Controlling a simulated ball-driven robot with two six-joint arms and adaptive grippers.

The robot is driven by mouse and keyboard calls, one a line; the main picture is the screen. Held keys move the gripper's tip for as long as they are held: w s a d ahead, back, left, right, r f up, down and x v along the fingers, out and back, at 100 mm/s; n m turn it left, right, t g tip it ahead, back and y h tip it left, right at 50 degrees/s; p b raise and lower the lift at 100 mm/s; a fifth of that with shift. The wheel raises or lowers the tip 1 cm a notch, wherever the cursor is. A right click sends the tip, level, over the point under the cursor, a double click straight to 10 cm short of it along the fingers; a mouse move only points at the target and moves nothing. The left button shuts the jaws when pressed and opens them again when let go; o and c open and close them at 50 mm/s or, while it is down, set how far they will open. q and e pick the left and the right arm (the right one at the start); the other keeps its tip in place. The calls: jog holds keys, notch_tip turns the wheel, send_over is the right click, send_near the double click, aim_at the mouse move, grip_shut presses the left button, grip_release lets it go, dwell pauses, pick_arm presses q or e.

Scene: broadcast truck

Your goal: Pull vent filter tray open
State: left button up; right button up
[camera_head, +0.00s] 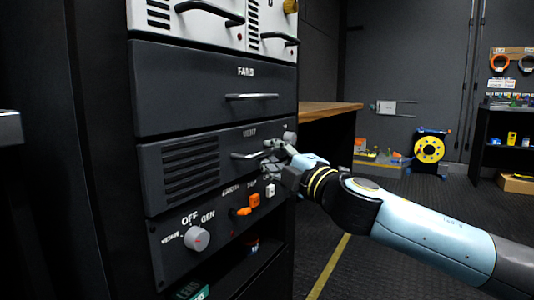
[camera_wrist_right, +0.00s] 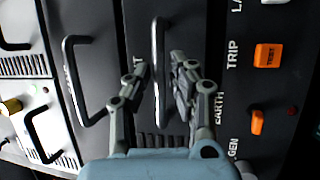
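The vent filter tray (camera_head: 190,172) is a dark panel with slots and a VENT label, below the FANS drawer. Its front looks flush with the rack. Its bar handle (camera_head: 246,155) is partly hidden at the right end by my right gripper (camera_head: 275,160). In the right wrist view, the handle (camera_wrist_right: 158,75) runs between the two spread fingers of my right gripper (camera_wrist_right: 157,78). A gap shows on each side of the bar, so the gripper is open; I cannot tell how deep the bar sits between the fingers. My left gripper is not in view.
The FANS drawer (camera_head: 215,88) with its handle is just above. Below is a control panel with a grey rotary knob (camera_head: 197,238) and orange switches (camera_head: 254,200). A wooden bench (camera_head: 330,110) stands behind on the right. The floor in front is clear.

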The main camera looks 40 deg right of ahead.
jog(key=shift+w+r, duration=0.2)
jog(key=shift+w, duration=0.8)
grip_shut()
